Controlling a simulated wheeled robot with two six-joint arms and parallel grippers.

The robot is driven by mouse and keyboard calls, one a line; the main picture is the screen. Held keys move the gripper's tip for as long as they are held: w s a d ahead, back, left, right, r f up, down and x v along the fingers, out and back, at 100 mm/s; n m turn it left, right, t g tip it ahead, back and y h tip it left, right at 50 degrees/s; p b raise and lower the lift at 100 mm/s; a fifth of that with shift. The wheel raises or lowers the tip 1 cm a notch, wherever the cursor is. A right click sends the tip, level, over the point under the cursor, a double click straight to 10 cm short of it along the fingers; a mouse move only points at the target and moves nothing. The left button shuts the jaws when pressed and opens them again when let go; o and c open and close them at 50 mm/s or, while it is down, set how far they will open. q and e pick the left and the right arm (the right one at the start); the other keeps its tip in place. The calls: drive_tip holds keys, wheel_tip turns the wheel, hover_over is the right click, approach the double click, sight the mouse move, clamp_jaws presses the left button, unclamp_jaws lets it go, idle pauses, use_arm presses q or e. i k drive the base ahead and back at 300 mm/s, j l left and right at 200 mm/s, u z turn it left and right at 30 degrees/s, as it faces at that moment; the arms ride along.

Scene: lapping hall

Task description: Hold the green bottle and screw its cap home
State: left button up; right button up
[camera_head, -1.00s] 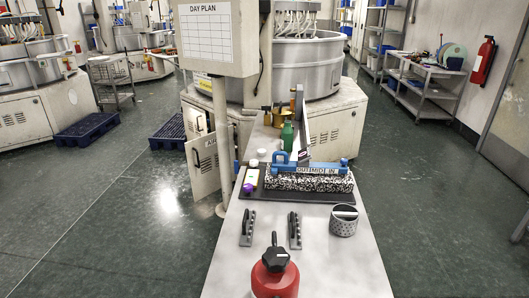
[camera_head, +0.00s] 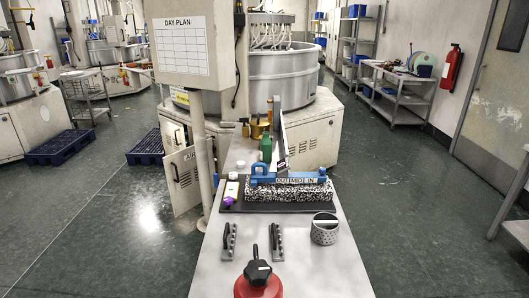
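The green bottle (camera_head: 265,149) stands upright at the far part of the long grey bench, behind the black mat. It is small in the view, and I cannot tell whether anything sits on its neck. Small white round pieces (camera_head: 240,165) lie left of it near the mat; I cannot tell if one is the cap. Neither of my grippers shows in the head view.
A speckled block (camera_head: 289,192) with a blue tool (camera_head: 290,176) lies on the mat (camera_head: 237,206). A post (camera_head: 202,150) rises at the bench's left edge.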

sight(266, 142)
drive_tip(key=k, duration=0.65)
drive_tip(key=u, duration=3)
drive_tip(key=i+j, duration=0.1)
drive_tip(key=i, duration=0.4)
drive_tip(key=i+z, duration=0.75)
drive_tip(key=i+j+z, duration=0.4)
drive_tip(key=i+l+z, duration=0.25)
drive_tip(key=z, duration=0.15)
drive_tip(key=i+l+z, duration=0.1)
drive_tip(key=i+z, duration=0.75)
drive_tip(key=i+j+z, duration=0.1)
drive_tip(key=i+z, duration=0.45)
drive_tip(key=i, duration=0.65)
drive_tip(key=i+z, duration=0.2)
drive_tip(key=i, duration=0.65)
